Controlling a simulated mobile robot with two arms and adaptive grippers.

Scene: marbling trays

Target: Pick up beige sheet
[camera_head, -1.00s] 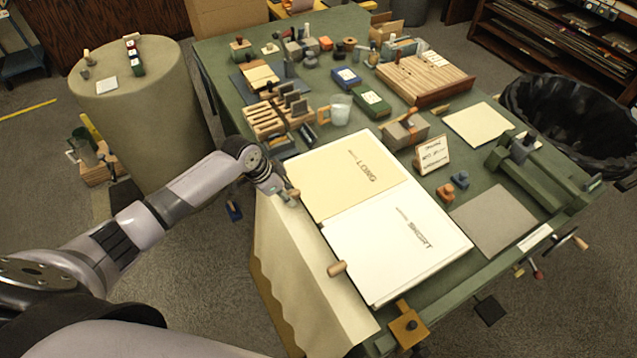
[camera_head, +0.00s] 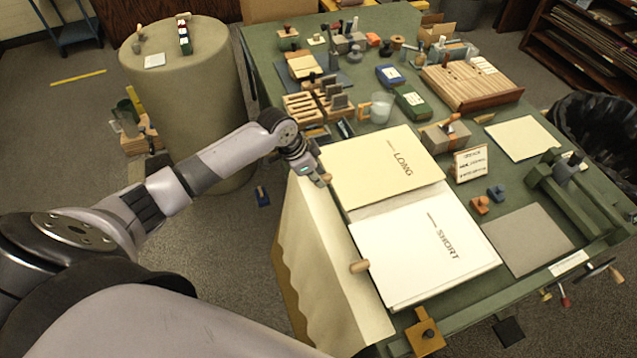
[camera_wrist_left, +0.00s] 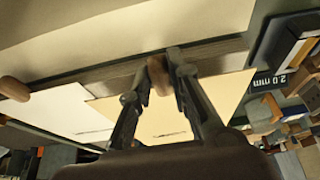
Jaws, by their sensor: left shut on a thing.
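My left gripper (camera_head: 322,179) is shut on a wooden knob (camera_wrist_left: 158,76) at the table's near-left edge, beside the cream panel marked LONG (camera_head: 375,180). A white panel marked SHORT (camera_head: 410,262) lies in front of it, with a paler strip (camera_head: 395,202) showing between them. A large beige sheet (camera_head: 335,285) hangs from the table edge below the knobs, and it fills the top of the left wrist view (camera_wrist_left: 110,25). A smaller cream sheet (camera_head: 521,138) lies flat at the right. I cannot tell which is the task's beige sheet. My right gripper is out of view.
A second wooden knob (camera_head: 359,267) sticks out beside the white panel. A sign (camera_head: 470,164), stamps, a mug (camera_head: 381,107) and wooden racks (camera_head: 302,107) crowd the table behind. A grey sheet (camera_head: 528,240) lies at the right. A round pedestal (camera_head: 190,95) stands at the left.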

